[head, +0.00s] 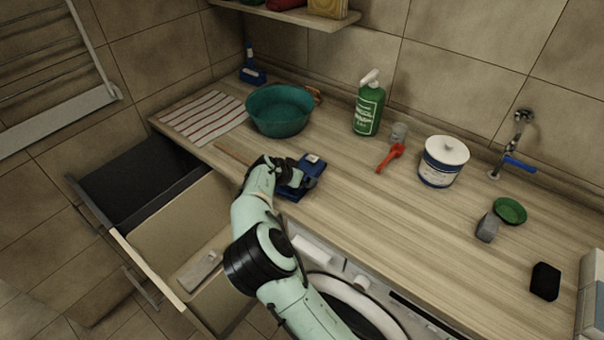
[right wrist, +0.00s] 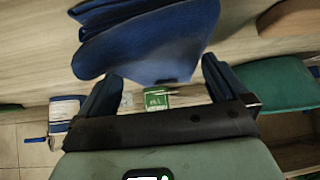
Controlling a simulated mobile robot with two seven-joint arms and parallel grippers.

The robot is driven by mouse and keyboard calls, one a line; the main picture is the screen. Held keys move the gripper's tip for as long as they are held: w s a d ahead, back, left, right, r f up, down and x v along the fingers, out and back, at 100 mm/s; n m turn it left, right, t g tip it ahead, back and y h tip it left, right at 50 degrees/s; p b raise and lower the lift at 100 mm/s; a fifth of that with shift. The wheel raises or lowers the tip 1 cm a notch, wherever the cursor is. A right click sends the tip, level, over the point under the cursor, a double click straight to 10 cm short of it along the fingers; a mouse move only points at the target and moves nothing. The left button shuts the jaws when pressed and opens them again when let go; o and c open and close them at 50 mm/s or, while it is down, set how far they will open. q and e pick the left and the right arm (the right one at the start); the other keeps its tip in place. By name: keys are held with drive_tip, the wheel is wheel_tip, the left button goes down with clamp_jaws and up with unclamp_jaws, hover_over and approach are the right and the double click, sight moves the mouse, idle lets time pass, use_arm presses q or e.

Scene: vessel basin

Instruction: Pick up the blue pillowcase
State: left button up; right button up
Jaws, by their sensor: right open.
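The blue pillowcase (head: 311,168) is a small folded dark blue bundle on the wooden counter, near its front edge. In the right wrist view the blue cloth (right wrist: 150,42) fills the upper middle, just beyond the fingertips. My right gripper (head: 287,173) is at the left side of the bundle and partly covers it. In the right wrist view my right gripper (right wrist: 162,72) is open, its two fingers well apart. I cannot tell whether they touch the cloth. My left gripper is not in view.
A teal basin (head: 265,118) and striped cloth (head: 203,116) stand behind, to the left. A green bottle (head: 367,110), red-orange object (head: 390,157) and white-lidded tub (head: 443,165) stand to the right. An open drawer (head: 165,235) juts out below.

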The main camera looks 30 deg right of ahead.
drive_tip(key=shift+w+d+f, duration=0.25)
drive_tip(key=shift+f, duration=0.1)
drive_tip(key=shift+s, duration=0.15)
drive_tip(key=shift+c, duration=0.7)
drive_tip(key=shift+r, duration=0.1)
drive_tip(key=c, duration=0.8)
drive_tip(key=shift+o, duration=0.2)
